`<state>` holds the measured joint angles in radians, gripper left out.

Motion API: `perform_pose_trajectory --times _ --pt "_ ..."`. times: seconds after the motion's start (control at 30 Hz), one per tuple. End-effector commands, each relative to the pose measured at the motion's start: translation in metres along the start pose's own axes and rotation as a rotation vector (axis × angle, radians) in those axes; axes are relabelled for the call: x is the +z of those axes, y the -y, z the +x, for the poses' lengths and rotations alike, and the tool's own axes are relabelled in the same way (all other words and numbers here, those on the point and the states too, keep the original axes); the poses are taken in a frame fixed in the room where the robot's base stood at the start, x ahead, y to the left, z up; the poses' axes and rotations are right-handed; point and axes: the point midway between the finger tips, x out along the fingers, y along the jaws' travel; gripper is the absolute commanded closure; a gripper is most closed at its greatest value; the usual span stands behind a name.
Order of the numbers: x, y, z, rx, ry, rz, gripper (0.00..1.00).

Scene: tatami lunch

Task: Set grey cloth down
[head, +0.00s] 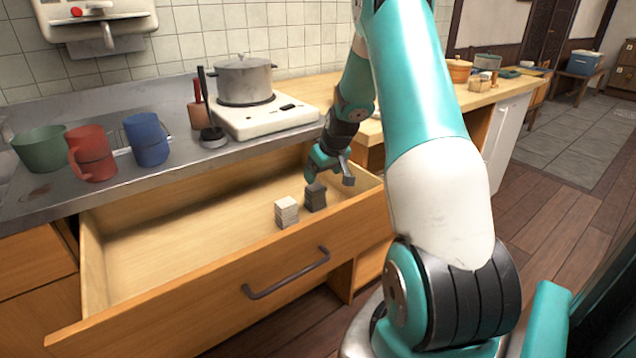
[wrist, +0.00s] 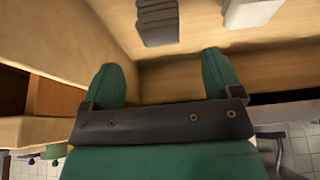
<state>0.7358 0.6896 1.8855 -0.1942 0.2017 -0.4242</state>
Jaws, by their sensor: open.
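The grey cloth (head: 315,197) is a small dark folded stack on the floor of the open drawer (head: 150,234), near its right end. My gripper (head: 330,177) is open and empty inside the drawer, just above and behind the cloth.
A white folded cloth (head: 287,212) sits just left of the grey one. The drawer's left part is clear. On the counter above stand green, red (head: 91,153) and blue (head: 147,140) vessels and a stove (head: 262,117) with a pot (head: 244,80).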

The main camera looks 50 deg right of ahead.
Motion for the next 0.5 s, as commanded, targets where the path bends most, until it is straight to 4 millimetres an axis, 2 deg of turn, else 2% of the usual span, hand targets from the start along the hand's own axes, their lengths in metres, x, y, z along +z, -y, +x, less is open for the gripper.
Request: perform_pose_trajectory --times 0.1,0.27,0.33,0.37,0.43,0.47,0.5 --pt "0.0 0.0 -0.014 0.001 -0.001 0.0 0.15" --pt "0.0 0.0 -0.021 0.0 0.0 0.0 0.15" --pt "-0.002 0.006 -0.024 -0.007 0.0 -0.008 0.15" --pt "-0.003 0.013 -0.026 -0.014 0.0 -0.015 0.15" --pt "-0.009 0.042 -0.038 -0.046 0.002 -0.046 0.15" --pt "-0.012 0.06 -0.046 -0.066 0.005 -0.067 0.15" --pt "-0.014 0.089 -0.059 -0.098 0.01 -0.099 0.15"
